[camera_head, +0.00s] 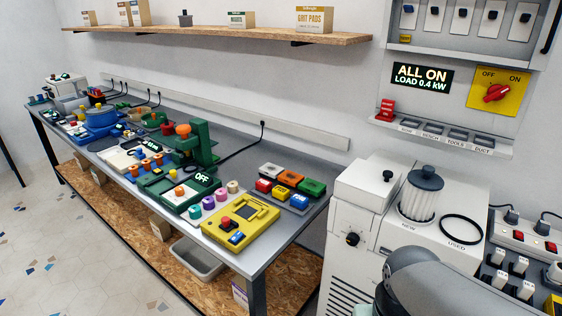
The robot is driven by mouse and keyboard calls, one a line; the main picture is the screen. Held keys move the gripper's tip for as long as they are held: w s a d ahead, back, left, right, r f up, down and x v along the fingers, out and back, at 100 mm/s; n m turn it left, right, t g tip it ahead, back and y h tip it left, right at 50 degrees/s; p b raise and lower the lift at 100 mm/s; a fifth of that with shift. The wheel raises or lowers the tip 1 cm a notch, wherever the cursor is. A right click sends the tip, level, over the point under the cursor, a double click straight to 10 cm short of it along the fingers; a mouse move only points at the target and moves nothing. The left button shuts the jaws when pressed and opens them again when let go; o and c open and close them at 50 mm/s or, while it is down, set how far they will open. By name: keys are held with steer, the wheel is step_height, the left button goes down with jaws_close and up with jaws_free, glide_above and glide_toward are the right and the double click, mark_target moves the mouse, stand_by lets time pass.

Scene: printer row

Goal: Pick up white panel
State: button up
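I cannot tell for sure which thing is the white panel. A white lid-like plate (368,183) with a black knob forms the top left of the white cabinet (350,275) at the right. A flat white sheet or board (124,158) lies on the workbench, partly hidden by small orange-topped items. My gripper is not in view; only a grey rounded part of my arm shows at the bottom right, in front of the cabinet.
The grey workbench (262,250) runs along the wall with a yellow control box (240,226), a green press (200,145) and coloured blocks. A pleated filter (418,200) and black ring (461,229) sit on the cabinet. A switch board hangs above. Floor at left is clear.

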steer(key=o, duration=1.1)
